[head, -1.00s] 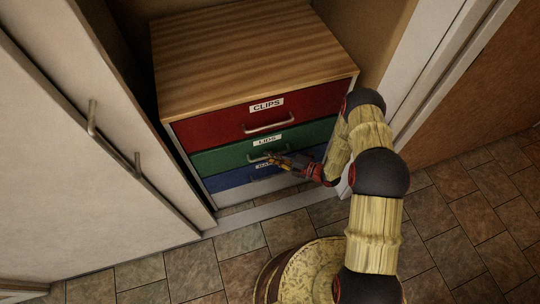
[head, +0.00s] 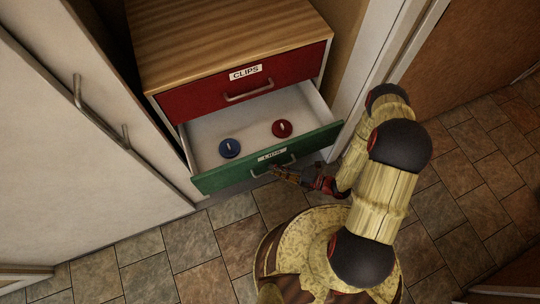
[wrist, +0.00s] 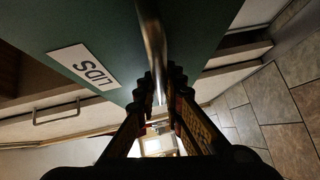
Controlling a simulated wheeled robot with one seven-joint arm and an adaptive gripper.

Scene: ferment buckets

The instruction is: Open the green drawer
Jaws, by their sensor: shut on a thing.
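The green drawer (head: 222,181), labelled LIDS, is pulled well out of the cabinet in the head view. Its white inside shows, with a blue lid (head: 229,148) at the left and a red lid (head: 282,128) at the right. My gripper (head: 273,170) is at the drawer's front and shut on its metal handle (head: 287,161). In the wrist view the handle (wrist: 152,40) runs between my fingers (wrist: 160,92), beside the green front (wrist: 110,25) with its white LIDS label.
The red CLIPS drawer (head: 200,98) above is shut, under the cabinet's wooden top (head: 220,35). A pale door (head: 60,130) with a long handle stands at the left. Tiled floor (head: 215,245) lies in front. The blue drawer below is hidden from the head view.

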